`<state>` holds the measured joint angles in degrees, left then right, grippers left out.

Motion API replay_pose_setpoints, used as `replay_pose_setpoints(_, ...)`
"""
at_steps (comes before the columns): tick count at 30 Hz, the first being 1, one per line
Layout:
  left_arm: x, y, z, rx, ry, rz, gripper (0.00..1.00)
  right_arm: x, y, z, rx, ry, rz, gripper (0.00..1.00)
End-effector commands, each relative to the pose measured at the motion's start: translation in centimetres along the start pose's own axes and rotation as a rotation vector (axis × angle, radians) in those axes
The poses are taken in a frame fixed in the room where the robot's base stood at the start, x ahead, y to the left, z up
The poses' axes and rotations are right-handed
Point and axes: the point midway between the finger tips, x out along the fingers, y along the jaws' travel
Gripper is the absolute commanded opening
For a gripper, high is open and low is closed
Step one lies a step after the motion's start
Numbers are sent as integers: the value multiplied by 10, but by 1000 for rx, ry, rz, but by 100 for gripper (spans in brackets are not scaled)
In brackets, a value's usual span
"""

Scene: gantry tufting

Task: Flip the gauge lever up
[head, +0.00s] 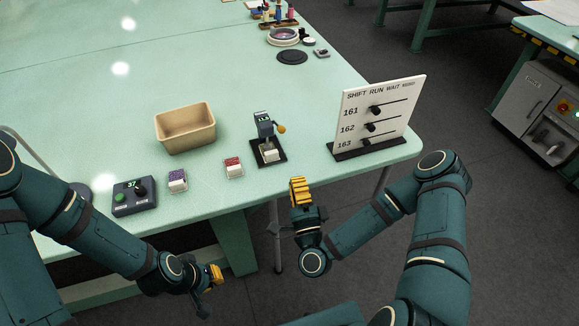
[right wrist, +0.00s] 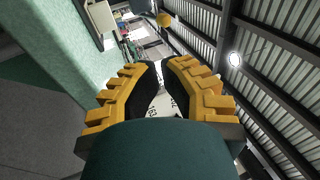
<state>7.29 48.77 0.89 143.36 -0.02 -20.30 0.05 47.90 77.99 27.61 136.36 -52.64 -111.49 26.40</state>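The gauge (head: 264,127) stands near the table's front edge in the head view. A small pale block sits beneath the head.
A board with sliders (head: 380,112) stands right of the gauge. A tan bin (head: 186,146), a red-topped box (head: 233,167), a purple-topped box (head: 178,180) and a control box (head: 134,198) are to the left. Spools and discs lie at the back. The table's middle is clear.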

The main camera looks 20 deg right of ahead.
Motion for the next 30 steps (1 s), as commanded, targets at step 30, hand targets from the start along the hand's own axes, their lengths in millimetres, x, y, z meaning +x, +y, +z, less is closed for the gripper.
replay_pose_setpoints(30,5,-2,-1,0,3,0,0,128,0,1,0,-2,1,0)
